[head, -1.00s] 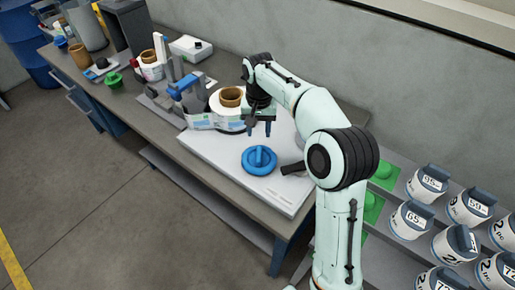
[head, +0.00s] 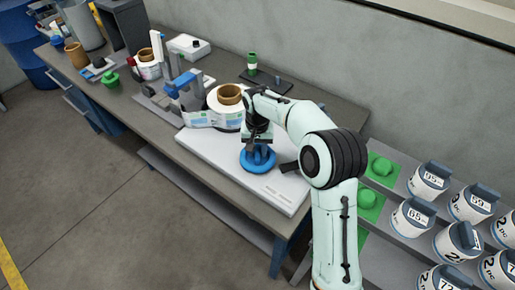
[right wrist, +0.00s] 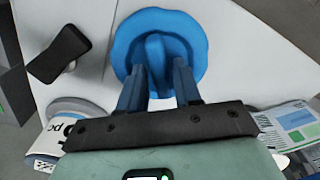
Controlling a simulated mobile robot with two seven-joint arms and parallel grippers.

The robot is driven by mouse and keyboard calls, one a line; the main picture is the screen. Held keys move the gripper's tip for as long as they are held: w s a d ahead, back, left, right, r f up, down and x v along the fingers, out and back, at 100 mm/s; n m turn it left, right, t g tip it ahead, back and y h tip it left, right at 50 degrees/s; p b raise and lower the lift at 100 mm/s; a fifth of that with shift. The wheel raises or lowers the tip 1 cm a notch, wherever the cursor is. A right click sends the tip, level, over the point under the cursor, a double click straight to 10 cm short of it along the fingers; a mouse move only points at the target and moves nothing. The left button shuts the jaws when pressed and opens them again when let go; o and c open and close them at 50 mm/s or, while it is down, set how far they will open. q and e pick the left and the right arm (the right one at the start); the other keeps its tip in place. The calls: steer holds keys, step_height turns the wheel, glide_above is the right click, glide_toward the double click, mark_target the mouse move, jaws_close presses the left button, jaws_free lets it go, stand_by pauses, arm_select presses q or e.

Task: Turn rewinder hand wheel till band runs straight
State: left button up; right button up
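The blue hand wheel (head: 249,165) with a raised grip bar lies on the white panel (head: 215,155) of the labeller. My right gripper (head: 257,151) is just above it, pointing down. In the right wrist view, the wheel (right wrist: 195,32) lies beyond the fingertips (right wrist: 160,70). The fingers are apart, on either side of the bar's line, with a gap between them. Contact with the bar cannot be told. The printed band (head: 199,119) runs leftward from the white reel (head: 226,108) with a brown core. Whether it runs straight cannot be told. My left gripper is not in view.
A black lever (head: 289,167) sits right of the wheel, near my right arm. A green-capped bottle (head: 252,64) stands on a dark tray behind the reel. Several labelled tubs (head: 428,180) fill the shelves at right. The panel's front left part is clear.

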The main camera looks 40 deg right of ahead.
mark_target(257, 151)
jaws_close()
steer(key=shift+m+p, duration=0.35)
steer(key=shift+m, duration=1.15)
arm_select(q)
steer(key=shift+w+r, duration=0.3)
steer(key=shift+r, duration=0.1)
arm_select(e)
steer(key=shift+o, duration=1.8)
jaws_free()
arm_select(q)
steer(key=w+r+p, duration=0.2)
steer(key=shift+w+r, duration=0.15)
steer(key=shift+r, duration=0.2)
arm_select(e)
step_height(257, 151, up, 14)
steer(key=shift+f, duration=0.25)
